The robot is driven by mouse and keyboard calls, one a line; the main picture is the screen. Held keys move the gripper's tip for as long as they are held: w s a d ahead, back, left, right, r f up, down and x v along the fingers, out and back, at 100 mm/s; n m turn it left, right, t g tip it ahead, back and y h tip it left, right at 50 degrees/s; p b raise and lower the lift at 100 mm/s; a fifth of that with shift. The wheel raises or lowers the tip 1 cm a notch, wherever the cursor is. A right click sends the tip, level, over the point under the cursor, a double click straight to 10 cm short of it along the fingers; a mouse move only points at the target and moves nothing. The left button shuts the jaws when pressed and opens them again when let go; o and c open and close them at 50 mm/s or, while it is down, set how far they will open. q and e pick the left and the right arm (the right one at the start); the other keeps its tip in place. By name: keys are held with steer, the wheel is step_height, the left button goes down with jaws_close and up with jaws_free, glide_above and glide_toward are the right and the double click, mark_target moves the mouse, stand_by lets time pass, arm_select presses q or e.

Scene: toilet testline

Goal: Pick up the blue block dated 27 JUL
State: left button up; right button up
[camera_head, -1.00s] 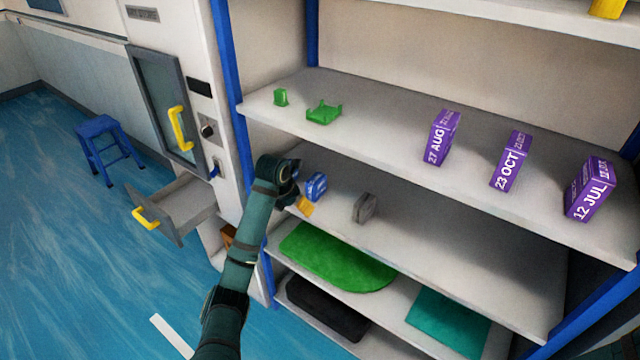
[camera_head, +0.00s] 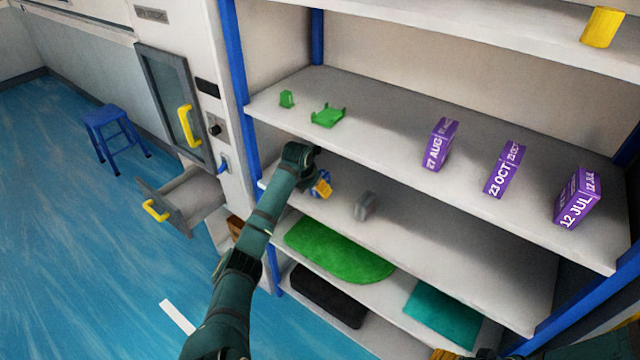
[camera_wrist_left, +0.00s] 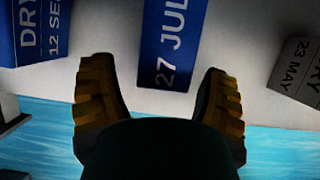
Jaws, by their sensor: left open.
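The blue block dated 27 JUL (camera_wrist_left: 168,45) is in the upper middle of the left wrist view, its white lettering running along its face. My left gripper (camera_wrist_left: 156,72) is open, with its two yellow-padded fingers apart on either side of the block's near end. I cannot tell whether they touch it. In the head view my left gripper (camera_head: 322,186) is at the left end of the middle shelf, and it mostly hides the blue there. Yellow and dark shapes at the bottom right edge of the head view may be my right gripper (camera_head: 445,354), mostly cut off.
Another blue block reading 12 SE (camera_wrist_left: 38,30) stands left of the fingers, and a grey block reading 23 MAY (camera_wrist_left: 300,70) stands right. The upper shelf (camera_head: 380,130) is above, holding purple blocks and green pieces. An open drawer (camera_head: 190,195) is left of the shelves.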

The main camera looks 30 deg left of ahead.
arm_select(q)
steer(key=w, duration=0.4)
steer(key=shift+d, duration=0.1)
steer(key=shift+w+f, duration=0.15)
steer(key=shift+f, duration=0.35)
jaws_close()
